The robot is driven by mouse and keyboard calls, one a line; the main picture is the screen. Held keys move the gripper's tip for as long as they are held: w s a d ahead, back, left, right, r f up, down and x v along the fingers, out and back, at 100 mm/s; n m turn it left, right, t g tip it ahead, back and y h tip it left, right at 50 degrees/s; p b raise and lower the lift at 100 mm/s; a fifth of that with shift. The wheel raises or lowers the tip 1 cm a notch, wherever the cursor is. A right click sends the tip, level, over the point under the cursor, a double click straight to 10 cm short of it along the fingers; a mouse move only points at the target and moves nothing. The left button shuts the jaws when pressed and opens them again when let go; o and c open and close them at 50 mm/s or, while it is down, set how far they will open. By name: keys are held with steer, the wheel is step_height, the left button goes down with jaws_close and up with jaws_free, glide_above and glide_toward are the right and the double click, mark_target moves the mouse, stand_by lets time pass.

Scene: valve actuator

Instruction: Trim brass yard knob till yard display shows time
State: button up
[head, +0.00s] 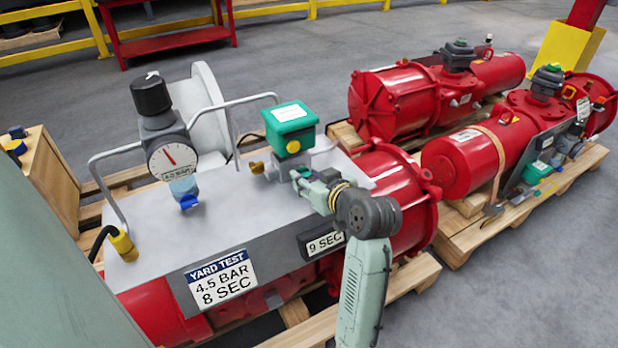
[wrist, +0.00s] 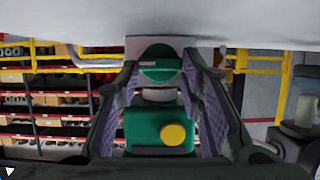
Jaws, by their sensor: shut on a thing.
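A green-topped valve unit (head: 290,128) stands on the grey plate. A brass knob (head: 257,168) shows at its left side. My gripper (head: 304,180) reaches in from the right, low against this unit, and hides part of it. In the wrist view my gripper (wrist: 160,75) has its purple pads on both sides of a green part. A green block with a round yellow knob (wrist: 173,135) shows between the fingers. I cannot tell exactly which part is gripped. The yard display (head: 324,243) reads 9 SEC. The yard test sign (head: 221,279) reads 4.5 BAR, 8 SEC.
A round gauge (head: 172,160) with a black knob (head: 150,94) stands left of the valve unit. Grey rails (head: 112,165) rise from the plate. Red actuators (head: 400,100) lie on pallets to the right. Open floor (head: 560,285) shows at the lower right.

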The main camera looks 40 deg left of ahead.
steer(key=shift+s+f+n+t+h+b, duration=0.1)
steer(key=shift+n+t+h+b, duration=0.05)
steer(key=shift+n+t+b, duration=0.35)
steer(key=shift+s+f+n+t+h+b, duration=0.15)
steer(key=shift+n+t+b, duration=0.15)
steer(key=shift+n+b, duration=0.25)
steer(key=shift+s+a+r+n+t+b, duration=0.1)
steer(key=shift+a+n+t+b, duration=0.05)
steer(key=shift+n+t+b, duration=0.65)
steer(key=o, duration=1.2)
steer(key=shift+c, duration=0.2)
